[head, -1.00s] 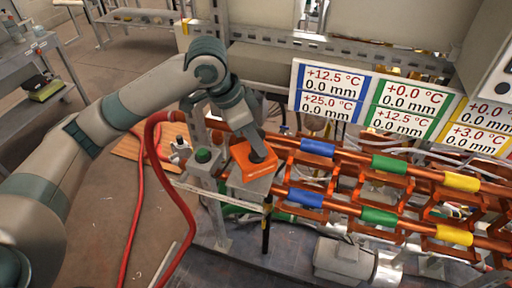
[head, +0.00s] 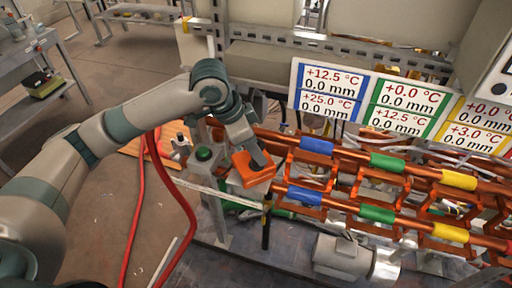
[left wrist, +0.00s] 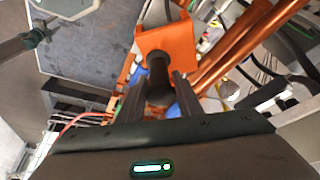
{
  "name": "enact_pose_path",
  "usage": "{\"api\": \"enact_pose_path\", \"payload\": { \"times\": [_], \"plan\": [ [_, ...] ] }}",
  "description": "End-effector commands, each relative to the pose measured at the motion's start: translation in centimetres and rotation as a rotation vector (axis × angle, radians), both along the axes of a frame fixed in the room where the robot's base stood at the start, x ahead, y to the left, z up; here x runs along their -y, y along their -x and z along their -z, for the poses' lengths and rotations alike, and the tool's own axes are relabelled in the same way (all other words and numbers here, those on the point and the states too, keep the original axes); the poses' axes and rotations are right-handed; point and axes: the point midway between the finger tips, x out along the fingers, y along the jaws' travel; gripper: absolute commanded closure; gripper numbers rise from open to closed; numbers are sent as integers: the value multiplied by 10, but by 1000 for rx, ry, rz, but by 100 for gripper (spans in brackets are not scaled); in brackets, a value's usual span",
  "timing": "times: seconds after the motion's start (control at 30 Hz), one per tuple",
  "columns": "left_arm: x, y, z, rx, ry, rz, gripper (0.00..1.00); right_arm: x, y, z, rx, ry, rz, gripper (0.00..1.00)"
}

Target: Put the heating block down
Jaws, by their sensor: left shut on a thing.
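The orange heating block (head: 250,174) is at the left end of the copper pipes, beside the small metal stand with a green button. My left gripper (head: 262,160) is at the block from above. In the left wrist view, the gripper (left wrist: 158,92) is shut on the black handle of the heating block (left wrist: 170,40). The block looks tilted in the head view. I cannot tell whether its underside touches the stand. My right gripper is not in view.
The stand's green button (head: 204,153) is just left of the block. Copper pipes with blue, green and yellow bands (head: 377,214) run to the right. Display panels (head: 330,90) stand behind. A red hose (head: 165,180) hangs at the left, over open floor.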

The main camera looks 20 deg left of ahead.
Motion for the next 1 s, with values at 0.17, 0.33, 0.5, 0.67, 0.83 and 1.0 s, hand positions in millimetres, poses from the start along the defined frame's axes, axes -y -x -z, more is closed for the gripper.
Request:
{"api": "enact_pose_path", "payload": {
  "times": [0.17, 0.33, 0.5, 0.67, 0.83, 1.0],
  "plan": [
    [0, 0, 0, 2, 1, 0, 100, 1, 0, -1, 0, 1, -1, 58],
    [0, 0, 2, 0, 0, 0, 49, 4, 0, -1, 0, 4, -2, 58],
    [0, 0, 2, 0, 0, 0, 49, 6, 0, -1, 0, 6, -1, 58],
    [0, 0, 0, 0, 0, 1, 49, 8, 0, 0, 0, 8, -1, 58],
    [-4, 2, -10, 2, 0, 0, 49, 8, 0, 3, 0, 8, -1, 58],
    [-11, 7, -31, 4, 0, 0, 49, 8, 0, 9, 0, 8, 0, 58]
  ]
}}
